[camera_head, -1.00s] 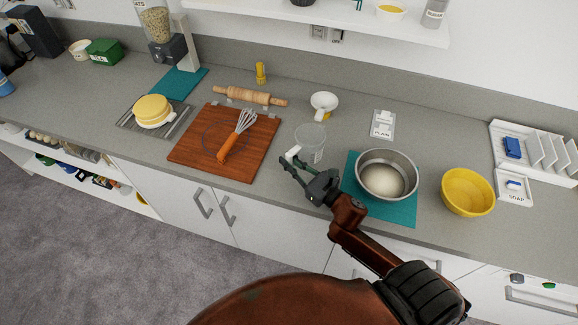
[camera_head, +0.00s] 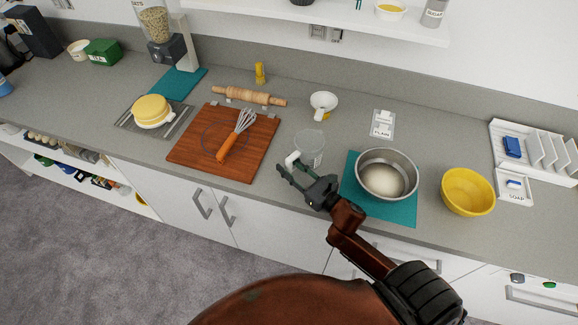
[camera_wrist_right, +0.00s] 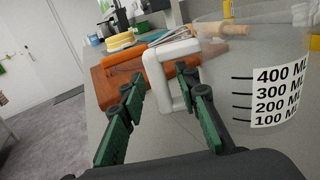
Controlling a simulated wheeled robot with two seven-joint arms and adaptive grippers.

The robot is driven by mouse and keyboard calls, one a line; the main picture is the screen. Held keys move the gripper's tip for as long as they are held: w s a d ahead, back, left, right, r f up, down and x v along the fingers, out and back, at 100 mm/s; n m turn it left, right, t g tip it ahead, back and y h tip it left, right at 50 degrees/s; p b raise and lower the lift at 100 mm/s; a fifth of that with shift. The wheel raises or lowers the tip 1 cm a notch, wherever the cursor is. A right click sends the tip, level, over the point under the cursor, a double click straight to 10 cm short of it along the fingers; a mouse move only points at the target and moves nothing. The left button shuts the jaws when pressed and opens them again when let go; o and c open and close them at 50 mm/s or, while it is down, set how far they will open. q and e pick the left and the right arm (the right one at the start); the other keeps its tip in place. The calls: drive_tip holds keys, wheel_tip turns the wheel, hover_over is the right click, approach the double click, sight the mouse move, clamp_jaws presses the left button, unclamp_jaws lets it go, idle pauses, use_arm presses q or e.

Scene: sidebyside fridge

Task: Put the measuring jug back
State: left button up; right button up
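The measuring jug (camera_head: 311,151) is clear, with a white handle and a printed millilitre scale. It is upright over the counter, between the cutting board and the teal mat. In the right wrist view the jug (camera_wrist_right: 255,85) is close at the right. Its white handle (camera_wrist_right: 160,92) is just ahead of the fingertips, its outer bar between them with small gaps showing. My right gripper (camera_head: 289,169) is at the handle, and in the wrist view it (camera_wrist_right: 160,76) has its fingers apart. My left gripper is not in view.
A steel bowl (camera_head: 362,185) with dough is right of the jug on a teal mat (camera_head: 400,216). A cutting board (camera_head: 188,155) with a whisk (camera_head: 239,130) is to its left. A white cup (camera_head: 322,100) is behind. A yellow bowl (camera_head: 467,192) is farther right.

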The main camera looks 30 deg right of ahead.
drive_tip(key=shift+s+f, duration=0.1)
drive_tip(key=shift+s, duration=0.05)
drive_tip(key=v, duration=0.7)
drive_tip(key=shift+s, duration=0.15)
wheel_tip(320, 180, up, 8)
drive_tip(key=p, duration=0.1)
idle(0.8)
